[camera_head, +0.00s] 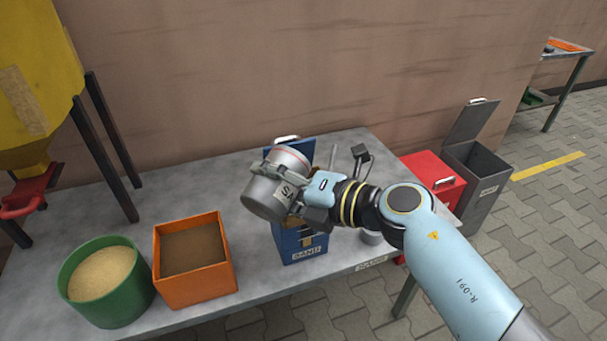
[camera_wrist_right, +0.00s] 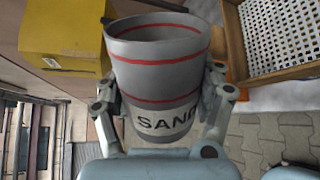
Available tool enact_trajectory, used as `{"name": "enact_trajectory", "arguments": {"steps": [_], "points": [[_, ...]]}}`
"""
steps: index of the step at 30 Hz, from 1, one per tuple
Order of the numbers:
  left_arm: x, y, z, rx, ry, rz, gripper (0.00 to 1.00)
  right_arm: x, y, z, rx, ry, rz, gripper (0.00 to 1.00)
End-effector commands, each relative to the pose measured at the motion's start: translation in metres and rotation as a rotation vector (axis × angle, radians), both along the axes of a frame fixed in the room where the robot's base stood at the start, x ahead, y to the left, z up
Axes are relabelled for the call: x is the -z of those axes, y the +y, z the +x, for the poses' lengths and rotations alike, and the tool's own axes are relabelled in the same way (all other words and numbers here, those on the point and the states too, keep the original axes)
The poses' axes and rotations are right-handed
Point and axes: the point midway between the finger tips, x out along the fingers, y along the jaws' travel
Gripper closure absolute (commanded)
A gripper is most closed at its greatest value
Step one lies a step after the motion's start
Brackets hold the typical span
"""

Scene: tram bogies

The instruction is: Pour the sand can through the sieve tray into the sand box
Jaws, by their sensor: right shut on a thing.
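My right gripper (camera_head: 286,183) is shut on the grey sand can (camera_head: 268,196), holding it tilted above the blue sand box (camera_head: 293,244) on the table. In the right wrist view the can (camera_wrist_right: 155,75) shows red bands, a SAND label and its open mouth; no sand shows at the mouth. The sand box carries a SAND label on its front, and its top is largely hidden by the can and gripper. The sieve tray (camera_wrist_right: 262,70), a perforated sheet in a wooden frame, shows at the top right of the right wrist view. My left gripper is not in view.
An orange box (camera_head: 193,285) with brown contents and a green tub (camera_head: 140,300) of sand stand left on the grey table (camera_head: 180,180). A yellow hopper (camera_head: 45,70) is at far left. A red box (camera_head: 425,165) and an open grey bin (camera_head: 480,190) stand right.

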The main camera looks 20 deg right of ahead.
Motion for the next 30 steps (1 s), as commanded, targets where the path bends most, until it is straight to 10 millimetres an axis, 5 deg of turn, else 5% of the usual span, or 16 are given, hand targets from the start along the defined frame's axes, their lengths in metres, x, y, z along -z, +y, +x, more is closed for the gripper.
{"name": "enact_trajectory", "arguments": {"steps": [30], "points": [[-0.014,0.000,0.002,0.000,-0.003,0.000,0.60,-0.005,-0.006,0.000,-0.001,0.041,0.045,0.66]]}}
